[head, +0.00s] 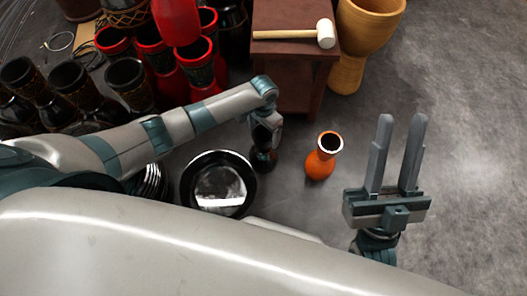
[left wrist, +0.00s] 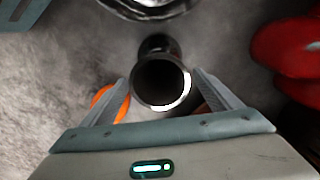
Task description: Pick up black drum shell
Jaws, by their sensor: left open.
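The black drum shell (head: 264,160) stands on the floor in the middle of the head view, partly hidden by my left gripper (head: 265,142) just above it. In the left wrist view the drum shell (left wrist: 160,82) is seen from above, with its round mouth between the two spread fingers. The left gripper is open, with a finger on each side of the shell; I cannot tell whether either touches it. My right gripper (head: 397,155) is open and empty at the right, its fingers apart.
A small orange drum shell (head: 320,165) stands just right of the black one. A black-rimmed round piece (head: 187,183) lies to its left. A brown wooden stand (head: 285,75) with a mallet (head: 325,34) is behind. Red drums (head: 190,52) stand back left. Right floor is clear.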

